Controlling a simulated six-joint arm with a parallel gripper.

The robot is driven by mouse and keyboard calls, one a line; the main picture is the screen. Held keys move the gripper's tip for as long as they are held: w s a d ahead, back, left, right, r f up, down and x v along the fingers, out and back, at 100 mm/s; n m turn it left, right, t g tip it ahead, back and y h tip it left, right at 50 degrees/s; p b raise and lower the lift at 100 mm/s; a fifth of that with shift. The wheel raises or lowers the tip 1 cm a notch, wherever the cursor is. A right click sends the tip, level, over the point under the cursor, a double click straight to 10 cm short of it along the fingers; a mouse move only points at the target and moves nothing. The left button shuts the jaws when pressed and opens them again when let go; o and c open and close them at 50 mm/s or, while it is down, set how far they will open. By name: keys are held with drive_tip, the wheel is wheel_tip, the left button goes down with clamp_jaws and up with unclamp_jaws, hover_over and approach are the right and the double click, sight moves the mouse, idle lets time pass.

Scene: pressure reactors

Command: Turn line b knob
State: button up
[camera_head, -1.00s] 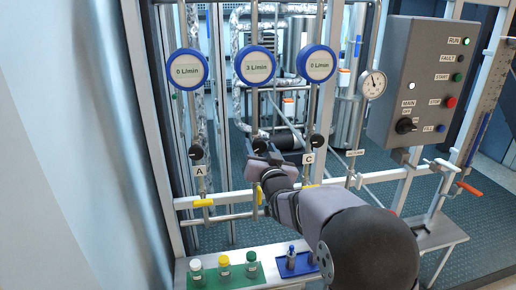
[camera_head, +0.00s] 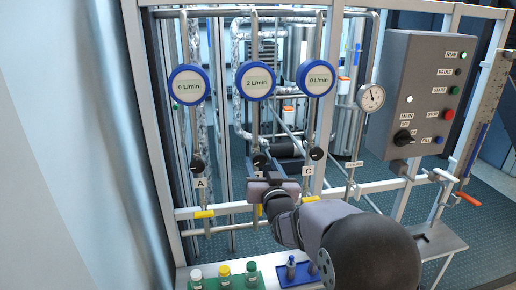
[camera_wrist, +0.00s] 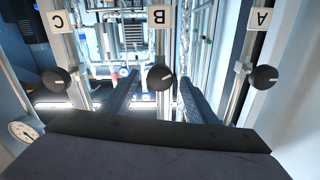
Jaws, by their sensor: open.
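The line B knob (camera_head: 259,160) is a round black knob with a pale pointer mark, on the middle pipe below its flow display (camera_head: 255,81), which appears to read 2 L/min. In the wrist view, the knob (camera_wrist: 160,77) shows upside down beside the B label (camera_wrist: 158,18). My gripper (camera_wrist: 158,80) is open, its two dark fingers apart on either side of the knob in that picture. In the head view, my gripper (camera_head: 268,180) is just below the knob and hides the B label. No grip on the knob shows.
Knob A (camera_head: 197,164) and knob C (camera_head: 316,153) flank line B; displays A (camera_head: 188,86) and C (camera_head: 315,78) read 0 L/min. A pressure gauge (camera_head: 370,97) and control box (camera_head: 418,90) stand right. A green tray (camera_head: 262,284) with capped bottles sits below.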

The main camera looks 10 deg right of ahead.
sight(257, 154)
drive_tip(key=shift+s+r+n+p, duration=0.1)
drive_tip(key=shift+r+n+p, duration=0.2)
drive_tip(key=shift+n+p, duration=0.55)
drive_tip(key=shift+f+p, duration=0.25)
drive_tip(key=shift+p, duration=0.2)
drive_tip(key=shift+w+r+p, duration=0.1)
drive_tip(key=shift+w+p, duration=1.4)
drive_tip(key=shift+w, duration=1.3)
drive_tip(key=shift+w+p, duration=0.35)
drive_tip(key=shift+w, duration=0.5)
drive_tip(key=c, duration=1.1)
drive_tip(key=shift+o, duration=0.2)
drive_tip(key=shift+f+b, duration=0.25)
drive_tip(key=shift+b, duration=0.2)
